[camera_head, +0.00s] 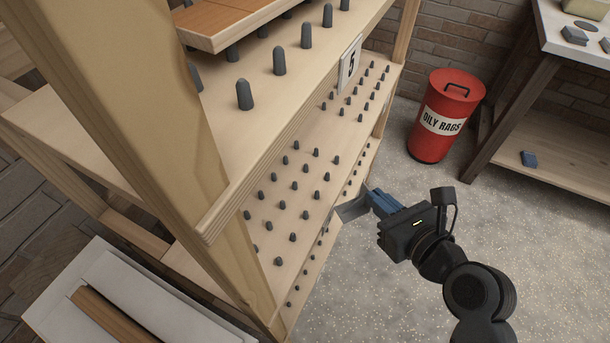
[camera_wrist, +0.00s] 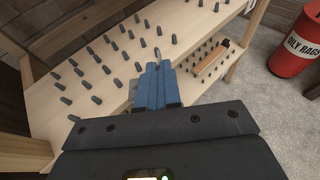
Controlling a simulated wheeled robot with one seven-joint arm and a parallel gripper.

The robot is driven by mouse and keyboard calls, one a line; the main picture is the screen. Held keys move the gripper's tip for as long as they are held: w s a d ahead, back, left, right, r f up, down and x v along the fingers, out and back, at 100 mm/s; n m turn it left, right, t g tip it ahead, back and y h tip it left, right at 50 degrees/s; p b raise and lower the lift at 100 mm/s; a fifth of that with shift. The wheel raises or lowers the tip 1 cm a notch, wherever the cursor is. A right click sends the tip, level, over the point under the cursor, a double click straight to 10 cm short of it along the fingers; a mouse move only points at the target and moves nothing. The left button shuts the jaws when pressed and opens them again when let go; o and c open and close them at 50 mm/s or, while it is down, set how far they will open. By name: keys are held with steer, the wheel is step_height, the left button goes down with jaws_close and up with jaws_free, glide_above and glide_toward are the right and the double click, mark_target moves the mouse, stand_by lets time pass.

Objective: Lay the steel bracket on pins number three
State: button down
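My gripper (camera_head: 374,203) has blue fingers and is out in front of the pin rack, beside the front edge of a middle shelf (camera_head: 262,190). The fingers are close together on a grey steel bracket (camera_head: 350,209), which sticks out toward the shelf edge. In the wrist view the blue fingers (camera_wrist: 157,85) hide most of the bracket. The middle shelf bears rows of short dark pins (camera_head: 294,186). The shelf above carries a sign reading 5 (camera_head: 350,62). I cannot read a number three anywhere.
A thick wooden post (camera_head: 180,130) stands at the near end of the rack. A red OILY RAGS bin (camera_head: 445,115) stands on the floor behind my gripper. A bench (camera_head: 560,45) is at the right. In the wrist view, a brown block (camera_wrist: 211,62) lies on a lower shelf.

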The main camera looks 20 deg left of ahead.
steer(key=s+a+r+n+g+y+p, duration=0.1)
steer(key=s+a+r+n+g+y, duration=0.2)
steer(key=a+r, duration=0.4)
glide_above(292, 201)
step_height(292, 201, down, 6)
steer(key=shift+w+a+f+h, duration=0.15)
steer(key=shift+f+h, duration=0.15)
steer(key=shift+f, duration=1.4)
steer(key=shift+f, duration=0.1)
steer(key=c, duration=1.3)
jaws_free()
steer(key=shift+c, duration=0.2)
steer(key=v, duration=1.2)
